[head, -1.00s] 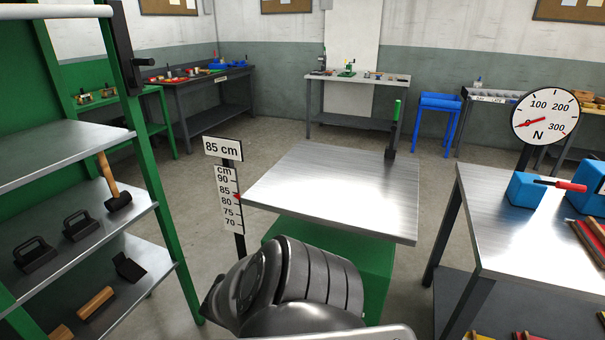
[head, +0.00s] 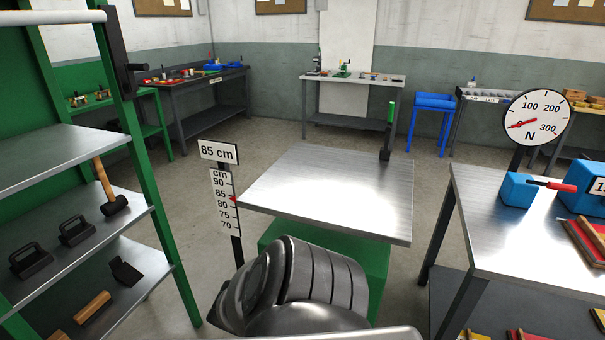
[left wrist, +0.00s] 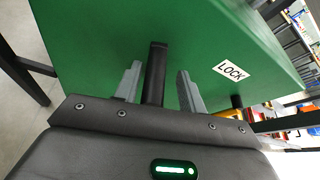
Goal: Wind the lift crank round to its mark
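The lift table (head: 330,190) has a bare metal top on a green body (head: 375,262). Beside it, a height scale (head: 222,203) stands under an "85 cm" sign (head: 219,152), and a red pointer (head: 234,198) sits a little below the 85 line. In the left wrist view, a black bar (left wrist: 155,72), which seems to be the crank handle, stands before the green body. My left gripper (left wrist: 159,75) has its fingers apart on both sides of the bar, with gaps showing. The rest of the crank is hidden. My right gripper is not in view.
A "LOCK" label (left wrist: 231,71) and a dark knob (left wrist: 237,101) are on the green body. A green-handled lever (head: 389,125) stands at the tabletop's back right. A tool shelf (head: 75,150) is at left; a bench (head: 490,235) with a force dial (head: 537,117) is at right.

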